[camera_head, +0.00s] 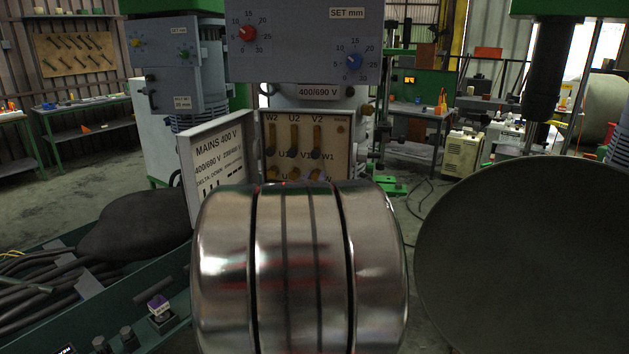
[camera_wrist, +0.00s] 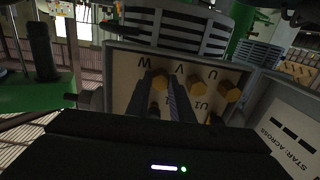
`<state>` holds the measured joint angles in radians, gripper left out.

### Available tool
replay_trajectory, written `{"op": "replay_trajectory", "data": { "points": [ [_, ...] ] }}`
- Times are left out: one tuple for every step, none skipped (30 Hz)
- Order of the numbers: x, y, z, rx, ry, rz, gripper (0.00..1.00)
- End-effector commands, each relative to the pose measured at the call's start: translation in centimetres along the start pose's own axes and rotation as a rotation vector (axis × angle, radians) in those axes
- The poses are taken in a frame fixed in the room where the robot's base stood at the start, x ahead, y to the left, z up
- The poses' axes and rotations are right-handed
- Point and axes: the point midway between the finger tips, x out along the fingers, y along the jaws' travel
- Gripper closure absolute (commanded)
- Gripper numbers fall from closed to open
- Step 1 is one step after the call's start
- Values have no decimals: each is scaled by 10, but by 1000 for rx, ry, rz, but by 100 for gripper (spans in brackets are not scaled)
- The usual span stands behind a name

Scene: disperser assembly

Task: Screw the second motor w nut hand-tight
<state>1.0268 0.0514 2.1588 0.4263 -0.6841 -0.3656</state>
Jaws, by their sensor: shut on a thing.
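The grey terminal box (camera_wrist: 120,75) is open in the wrist view. Its pale panel carries the letters W, V and U with brass hex nuts beneath. My gripper (camera_wrist: 162,83) reaches to the panel, its two dark fingers shut on the brass nut (camera_wrist: 160,80) below the W. The fingers partly cover that nut; its seating on the stud cannot be made out. Other nuts sit under V (camera_wrist: 195,82) and U (camera_wrist: 229,90). In the head view the terminal panel (camera_head: 331,131) shows brass links on its posts. My gripper is hidden there behind my metal arm link.
The box's open cover (camera_head: 217,165) stands to the panel's left, close beside the work area. A control box (camera_head: 297,45) with red and blue dials is above. A green tray (camera_head: 125,300) with dark hoses lies at lower left.

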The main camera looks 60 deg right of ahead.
Motion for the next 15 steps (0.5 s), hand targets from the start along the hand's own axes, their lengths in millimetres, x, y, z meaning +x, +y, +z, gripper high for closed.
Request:
{"op": "replay_trajectory", "data": {
  "points": [
    [0, 0, 0, 17, 0, -1, 100],
    [0, 0, 0, 32, 0, -1, 100],
    [0, 0, 0, 52, 1, -1, 100],
    [0, 0, 0, 70, 1, -1, 100],
    [0, 0, 0, 89, 1, -1, 100],
    [0, 0, 0, 115, 1, -1, 100],
    [0, 0, 0, 137, 1, -1, 100],
    [0, 0, 0, 160, 1, -1, 100],
    [0, 0, 0, 192, 1, -1, 100],
    [0, 0, 0, 216, 1, -1, 100],
    [0, 0, 0, 242, 1, -1, 100],
    [0, 0, 0, 278, 1, -1, 100],
    [0, 0, 0, 305, 1, -1, 100],
    [0, 1, 0, 333, 1, -1, 100],
    [0, 1, 0, 371, 1, -1, 100]
  ]
}}
